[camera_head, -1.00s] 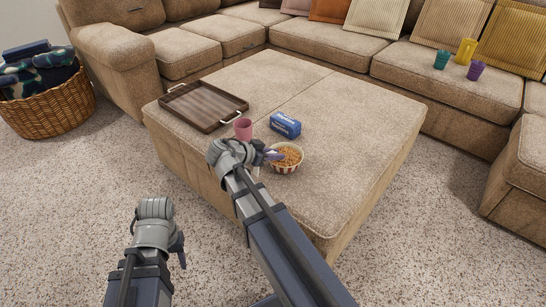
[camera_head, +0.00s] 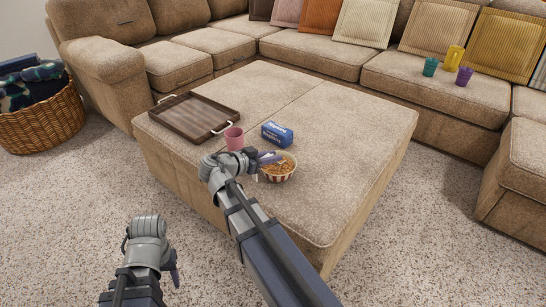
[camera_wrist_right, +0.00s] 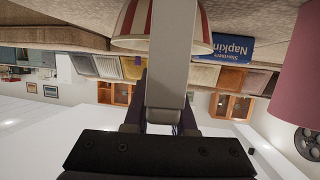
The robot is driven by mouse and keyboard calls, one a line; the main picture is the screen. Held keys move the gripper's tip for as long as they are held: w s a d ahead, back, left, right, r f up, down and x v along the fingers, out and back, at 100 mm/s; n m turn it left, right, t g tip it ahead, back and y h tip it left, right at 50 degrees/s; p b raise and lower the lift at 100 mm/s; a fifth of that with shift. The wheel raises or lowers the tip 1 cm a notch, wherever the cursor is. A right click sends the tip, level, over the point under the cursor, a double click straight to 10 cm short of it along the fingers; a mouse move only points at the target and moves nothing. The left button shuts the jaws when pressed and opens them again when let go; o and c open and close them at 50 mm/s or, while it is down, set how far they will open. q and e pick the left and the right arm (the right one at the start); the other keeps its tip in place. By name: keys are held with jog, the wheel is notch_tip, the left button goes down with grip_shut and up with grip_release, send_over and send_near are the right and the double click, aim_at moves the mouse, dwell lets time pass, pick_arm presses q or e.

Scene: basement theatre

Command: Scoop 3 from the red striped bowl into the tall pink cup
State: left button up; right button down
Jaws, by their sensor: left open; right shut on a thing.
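The red striped bowl (camera_head: 279,178) stands upright on the ottoman near its front edge, full of orange-brown pieces. Its striped side also shows in the upside-down right wrist view (camera_wrist_right: 130,25). The tall pink cup (camera_head: 234,138) stands to the bowl's left; it fills the right edge of the wrist view (camera_wrist_right: 295,75). My right gripper (camera_head: 269,158) is at the bowl's left rim, shut on a pale flat-handled utensil, probably a scoop (camera_wrist_right: 171,60). The utensil's far end is hidden. My left gripper (camera_head: 175,270) is open and empty, low over the carpet.
A blue napkin box (camera_head: 277,134) stands behind the bowl, right of the cup. A brown tray (camera_head: 193,117) lies at the ottoman's left. The ottoman's (camera_head: 345,135) right side is clear. Teal, yellow and purple cups (camera_head: 464,76) stand on the sofa. A wicker basket (camera_head: 45,120) stands far left.

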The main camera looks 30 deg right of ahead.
aim_at(266, 156)
jog(key=shift+s+a+r+p, duration=0.1)
jog(key=shift+a+r+p, duration=0.2)
jog(key=shift+r+p, duration=0.25)
jog(key=shift+s+a+r+p, duration=0.1)
jog(key=shift+a+r+p, duration=0.25)
jog(key=shift+r, duration=0.25)
jog(key=shift+a+r+p, duration=0.2)
jog(key=shift+r+p, duration=0.85)
jog(key=shift+a+r+p, duration=0.15)
jog(key=shift+r+p, duration=0.85)
